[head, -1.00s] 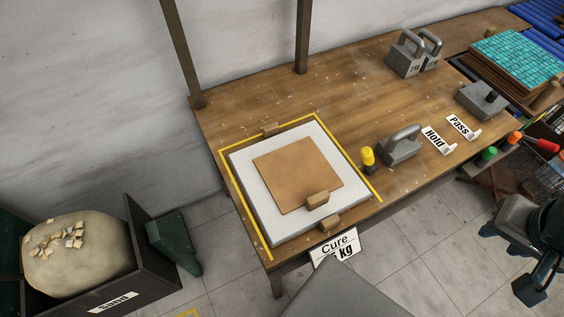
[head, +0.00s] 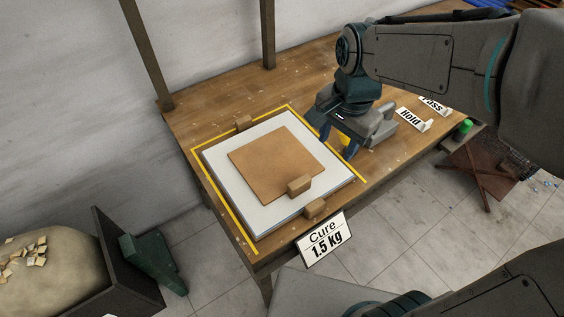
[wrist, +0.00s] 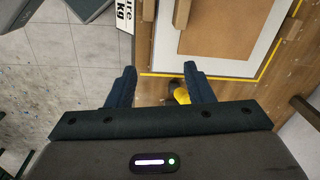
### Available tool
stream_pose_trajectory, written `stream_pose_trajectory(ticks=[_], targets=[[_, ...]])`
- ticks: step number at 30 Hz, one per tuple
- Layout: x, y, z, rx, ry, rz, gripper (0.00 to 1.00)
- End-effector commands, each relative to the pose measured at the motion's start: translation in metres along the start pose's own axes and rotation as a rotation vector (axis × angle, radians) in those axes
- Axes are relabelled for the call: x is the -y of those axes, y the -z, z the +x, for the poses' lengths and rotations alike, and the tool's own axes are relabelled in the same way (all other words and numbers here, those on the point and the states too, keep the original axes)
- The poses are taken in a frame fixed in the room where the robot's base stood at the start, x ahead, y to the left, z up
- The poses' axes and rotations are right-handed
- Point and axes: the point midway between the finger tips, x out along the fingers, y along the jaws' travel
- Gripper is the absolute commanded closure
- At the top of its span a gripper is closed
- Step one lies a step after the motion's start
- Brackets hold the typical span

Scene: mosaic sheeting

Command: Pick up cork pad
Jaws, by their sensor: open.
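The cork pad (head: 270,160) is a flat tan square lying on a white board (head: 225,195) on the wooden bench. A small wooden block (head: 299,186) sits at its front edge. The pad also shows in the wrist view (wrist: 220,28), at the top right and partly cut off. My gripper (head: 338,145) is open with dark teal fingers, to the right of the board and apart from the pad. In the wrist view my gripper (wrist: 160,72) has a yellow knob (wrist: 181,95) near its right finger; nothing is held.
Yellow tape (head: 222,206) frames the board. Wooden blocks (head: 243,122) (head: 315,208) sit at the board's back and front edges. A "Cure 1.5 kg" sign (head: 325,240) hangs at the bench front. The bench's back left is clear.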

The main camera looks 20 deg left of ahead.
Motion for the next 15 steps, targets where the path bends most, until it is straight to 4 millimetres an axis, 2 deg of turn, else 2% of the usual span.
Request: stream_pose_trajectory(ticks=[1, 6, 11, 15], targets=[[0.017, -0.009, 0.020, 0.010, -0.020, 0.030, 0.53], [0.052, -0.028, 0.044, 0.016, -0.062, 0.145, 0.53], [0.063, -0.036, 0.055, 0.015, -0.078, 0.192, 0.53], [0.062, -0.037, 0.076, 0.014, -0.083, 0.200, 0.53]])
